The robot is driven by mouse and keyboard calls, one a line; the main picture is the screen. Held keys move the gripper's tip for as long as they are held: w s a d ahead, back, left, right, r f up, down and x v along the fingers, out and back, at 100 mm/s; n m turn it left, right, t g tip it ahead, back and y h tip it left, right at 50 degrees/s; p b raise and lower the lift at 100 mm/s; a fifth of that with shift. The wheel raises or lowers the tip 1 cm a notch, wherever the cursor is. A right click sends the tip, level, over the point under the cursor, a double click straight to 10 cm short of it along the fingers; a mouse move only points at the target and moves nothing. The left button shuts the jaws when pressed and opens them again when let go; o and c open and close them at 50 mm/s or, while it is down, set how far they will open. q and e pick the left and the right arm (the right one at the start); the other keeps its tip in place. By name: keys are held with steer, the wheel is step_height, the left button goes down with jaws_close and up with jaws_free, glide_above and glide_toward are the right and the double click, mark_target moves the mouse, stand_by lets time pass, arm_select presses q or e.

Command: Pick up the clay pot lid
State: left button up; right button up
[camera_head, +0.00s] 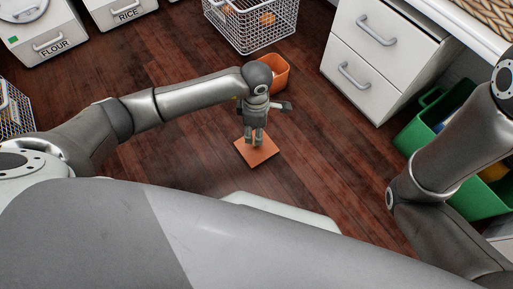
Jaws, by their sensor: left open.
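A flat square orange-brown piece (264,156), which looks like the clay pot lid, lies on the dark wooden floor in the head view. My left gripper (254,143) points down over its upper left part, with the fingers open. The fingers hide part of the lid, and I cannot tell whether they touch it. An orange clay pot (277,72) stands just behind my left wrist, partly hidden by it. My right arm enters at the right, but its gripper is out of the picture.
A white wire basket (254,24) stands behind the pot. A white drawer cabinet (372,60) is at the upper right, with a green crate (420,128) beside it. White FLOUR (42,32) and RICE (118,10) bins stand at the upper left. Floor around the lid is clear.

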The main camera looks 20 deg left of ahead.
mark_target(254, 154)
arm_select(q)
step_height(254, 154, down, 3)
steer(key=shift+r+b, duration=0.15)
steer(key=shift+b, duration=0.4)
step_height(254, 154, down, 5)
steer(key=b, duration=0.5)
steer(key=shift+w, duration=0.1)
jaws_close()
steer(key=shift+r, duration=0.1)
